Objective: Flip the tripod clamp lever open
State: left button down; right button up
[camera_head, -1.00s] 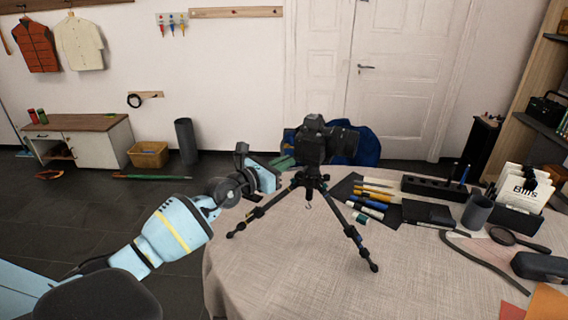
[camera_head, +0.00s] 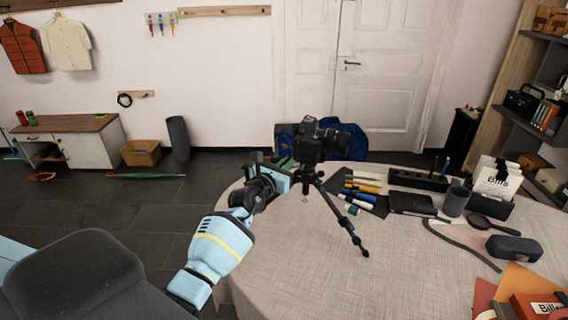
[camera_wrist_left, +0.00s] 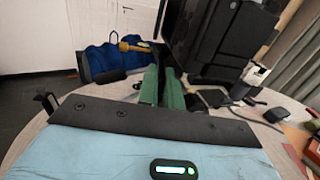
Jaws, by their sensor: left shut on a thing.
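The black tripod (camera_head: 340,218) stands on the round cloth-covered table with the black camera (camera_head: 318,141) on top. My left gripper (camera_head: 287,164) is at the left side of the tripod head, just under the camera; its arm hides the tripod's left leg. In the left wrist view its green fingers (camera_wrist_left: 161,88) are close together on a thin dark piece beside the camera body (camera_wrist_left: 215,35). This piece appears to be the clamp lever, mostly hidden between the fingers, so its angle cannot be told. My right gripper is not in view.
The table (camera_head: 290,265) is bare in front of the tripod. To the right lie pens (camera_head: 362,188), a black notebook (camera_head: 412,204), a grey cup (camera_head: 455,200), a magnifier (camera_head: 490,222) and a dark case (camera_head: 514,249). A blue bag (camera_head: 355,147) is behind the camera.

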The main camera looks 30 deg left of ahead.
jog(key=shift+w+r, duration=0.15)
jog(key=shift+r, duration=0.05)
pick_arm(q)
jog(key=c, duration=1.6)
grip_release()
jog(key=shift+s, duration=0.1)
jog(key=shift+o, duration=0.2)
jog(key=shift+a+r+m+h, duration=0.1)
jog(key=shift+r+m+h, duration=0.1)
jog(key=shift+m+h, duration=0.25)
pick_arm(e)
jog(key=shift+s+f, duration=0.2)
